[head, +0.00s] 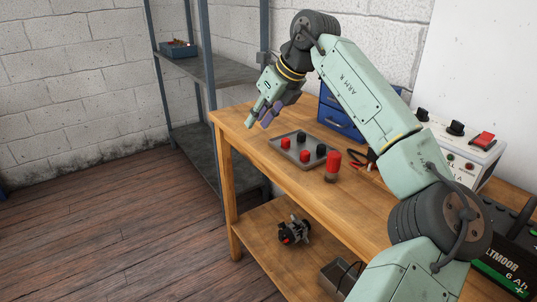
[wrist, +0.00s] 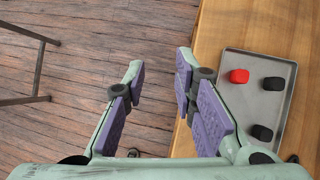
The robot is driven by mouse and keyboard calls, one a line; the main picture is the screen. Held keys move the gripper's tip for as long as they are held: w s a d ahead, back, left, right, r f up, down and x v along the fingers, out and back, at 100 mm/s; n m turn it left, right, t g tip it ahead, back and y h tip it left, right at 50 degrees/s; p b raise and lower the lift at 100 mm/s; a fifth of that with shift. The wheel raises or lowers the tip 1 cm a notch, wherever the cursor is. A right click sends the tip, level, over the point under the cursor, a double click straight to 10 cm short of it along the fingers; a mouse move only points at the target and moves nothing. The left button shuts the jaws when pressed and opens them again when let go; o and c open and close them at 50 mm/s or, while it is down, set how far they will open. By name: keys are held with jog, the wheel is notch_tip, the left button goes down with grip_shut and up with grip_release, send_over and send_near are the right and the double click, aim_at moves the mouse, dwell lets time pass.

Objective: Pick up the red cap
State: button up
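A grey tray (head: 291,152) on the wooden workbench holds two red caps, one at the left (head: 286,143) and one at the front (head: 305,156), and two black caps (head: 301,136). In the wrist view the tray (wrist: 247,103) shows at the right, with one red cap (wrist: 239,76) and black caps (wrist: 273,83); its lower part is hidden by my gripper. A taller red cylinder (head: 333,160) stands right of the tray. My gripper (head: 258,122) is open and empty, above the bench's left end, left of the tray. Its parted fingers show in the wrist view (wrist: 160,85).
A blue drawer box (head: 341,120) and a power supply (head: 460,140) stand along the bench's back, with red and black leads near the box. A green-black battery (head: 505,265) is at right. An alternator (head: 294,232) lies on the lower shelf. A metal rack (head: 205,70) stands behind.

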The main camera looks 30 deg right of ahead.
jog(key=s+d+m+g+h, duration=0.1)
jog(key=s+d+m+h, duration=0.2)
jog(key=s+d, duration=0.65)
send_over(307, 153)
jog(key=s, duration=0.2)
jog(key=shift+g, duration=0.3)
notch_tip(307, 153, down, 5)
jog(key=shift+d+r+p, duration=0.1)
jog(key=shift+r+p, duration=0.1)
jog(key=shift+p, duration=0.2)
jog(key=x, duration=0.2)
jog(key=p+x, duration=0.1)
jog(key=x, duration=0.2)
jog(key=shift+s+f+p, duration=0.25)
jog(key=shift+f+p, duration=0.15)
jog(key=shift+f, duration=0.05)
jog(key=shift+c, duration=0.2)
jog(key=c, duration=0.4)
jog(key=shift+o, duration=0.2)
